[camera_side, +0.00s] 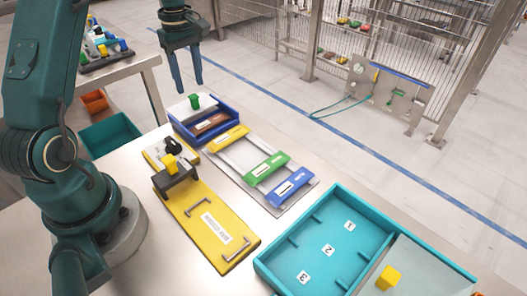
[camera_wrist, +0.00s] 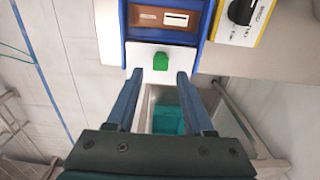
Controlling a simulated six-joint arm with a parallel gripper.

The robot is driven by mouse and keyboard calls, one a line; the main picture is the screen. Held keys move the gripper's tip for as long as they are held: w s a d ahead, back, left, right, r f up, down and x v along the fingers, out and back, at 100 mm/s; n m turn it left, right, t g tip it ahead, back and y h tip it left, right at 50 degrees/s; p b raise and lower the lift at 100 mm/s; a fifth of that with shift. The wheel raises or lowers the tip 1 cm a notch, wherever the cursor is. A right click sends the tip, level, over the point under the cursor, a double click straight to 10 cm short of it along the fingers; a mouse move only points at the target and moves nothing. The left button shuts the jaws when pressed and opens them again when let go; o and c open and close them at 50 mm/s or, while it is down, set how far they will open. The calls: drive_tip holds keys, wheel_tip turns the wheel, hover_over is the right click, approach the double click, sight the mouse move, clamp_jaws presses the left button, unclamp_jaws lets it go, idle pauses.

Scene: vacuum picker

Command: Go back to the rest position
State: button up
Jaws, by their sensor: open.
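My gripper (camera_side: 187,88) hangs in the air beyond the far end of the work table, fingers pointing down, open with nothing between the fingers. In the wrist view its two fingers (camera_wrist: 160,74) stand apart. Just ahead of the fingertips there is a green block (camera_wrist: 160,61) on a white plate (camera_wrist: 143,51), by a blue tray (camera_wrist: 203,31) holding a brown labelled piece (camera_wrist: 150,17). In the side view the blue tray (camera_side: 223,129) and the green block (camera_side: 194,100) are below the gripper, apart from it.
A grey rack (camera_side: 237,153) carries yellow, green and blue labelled bars. A yellow plate (camera_side: 231,247) with two handles lies in front. A teal tray (camera_side: 331,204) numbered 1 to 3 and a yellow cube (camera_side: 388,277) are at right. Mesh fencing (camera_side: 400,50) stands behind.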

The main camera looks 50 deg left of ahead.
drive_tip(key=shift+r, duration=0.4)
drive_tip(key=s+d+r+m+t+y, duration=0.1)
drive_tip(key=s+d+r+m+t, duration=0.15)
drive_tip(key=d+r, duration=0.4)
drive_tip(key=s+d+r+m+t, duration=0.1)
drive_tip(key=d+r+m, duration=0.35)
drive_tip(key=d, duration=0.25)
drive_tip(key=s+d+f+m+t, duration=0.1)
drive_tip(key=s+d+f+m, duration=0.1)
drive_tip(key=s+m, duration=0.3)
drive_tip(key=s+d+f+m+t+h, duration=0.1)
drive_tip(key=s+d+f+m, duration=0.1)
drive_tip(key=s+d+m, duration=0.3)
drive_tip(key=shift+s+f+m, duration=0.25)
drive_tip(key=shift+s+m, duration=0.2)
drive_tip(key=shift+m, duration=0.05)
